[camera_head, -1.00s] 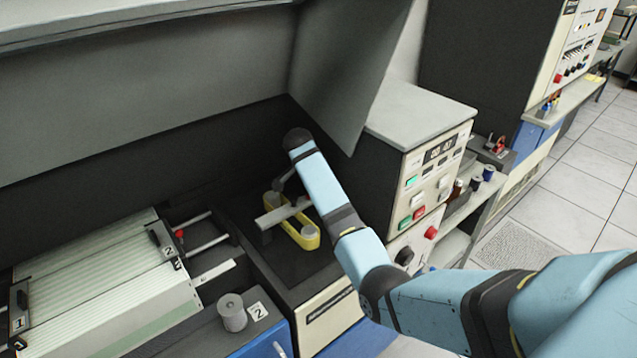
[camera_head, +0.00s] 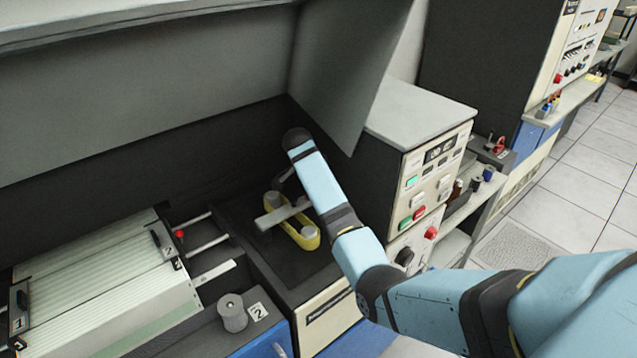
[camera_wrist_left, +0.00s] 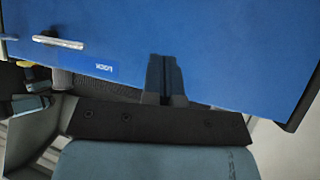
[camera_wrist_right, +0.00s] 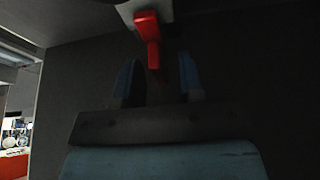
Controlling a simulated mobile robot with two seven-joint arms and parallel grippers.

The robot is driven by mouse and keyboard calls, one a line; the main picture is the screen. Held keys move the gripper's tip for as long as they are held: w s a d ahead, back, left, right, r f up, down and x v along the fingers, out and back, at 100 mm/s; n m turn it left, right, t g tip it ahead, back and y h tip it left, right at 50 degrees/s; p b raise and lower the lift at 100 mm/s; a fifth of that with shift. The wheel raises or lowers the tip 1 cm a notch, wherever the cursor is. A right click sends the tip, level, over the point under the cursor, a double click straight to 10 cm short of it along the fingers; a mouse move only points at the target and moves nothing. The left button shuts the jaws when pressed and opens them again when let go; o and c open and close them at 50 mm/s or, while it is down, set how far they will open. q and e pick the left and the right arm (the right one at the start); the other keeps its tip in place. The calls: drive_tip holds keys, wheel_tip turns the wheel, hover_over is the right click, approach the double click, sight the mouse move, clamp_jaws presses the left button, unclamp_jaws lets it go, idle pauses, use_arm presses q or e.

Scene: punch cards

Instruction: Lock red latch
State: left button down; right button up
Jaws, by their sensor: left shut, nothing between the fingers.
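The red latch (camera_wrist_right: 150,36) shows at the top of the right wrist view, hanging from a pale mount on a dark surface. My right gripper (camera_wrist_right: 160,75) is open, one finger on each side of the latch's lower end. I cannot tell whether either finger touches it. In the head view my right arm reaches to the machine's back, and its gripper and the latch are hidden there. My left gripper (camera_wrist_left: 165,62) is shut and empty in the left wrist view, in front of a blue panel (camera_wrist_left: 220,45).
A yellow oblong part (camera_head: 305,236) with a grey bar (camera_head: 282,215) lies below my right arm. The card tray (camera_head: 110,275) is at the left, with a small red knob (camera_head: 180,234) beside it. A control box (camera_head: 425,165) stands right of the arm. A grey hood (camera_head: 150,80) overhangs the machine.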

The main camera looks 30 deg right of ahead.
use_arm(q)
drive_tip(key=shift+f+m+b, duration=0.3)
drive_tip(key=shift+f+b, duration=0.2)
drive_tip(key=shift+b, duration=0.45)
use_arm(e)
drive_tip(key=v, duration=1.3)
drive_tip(key=shift+r, duration=0.4)
use_arm(q)
drive_tip(key=shift+w, duration=0.15)
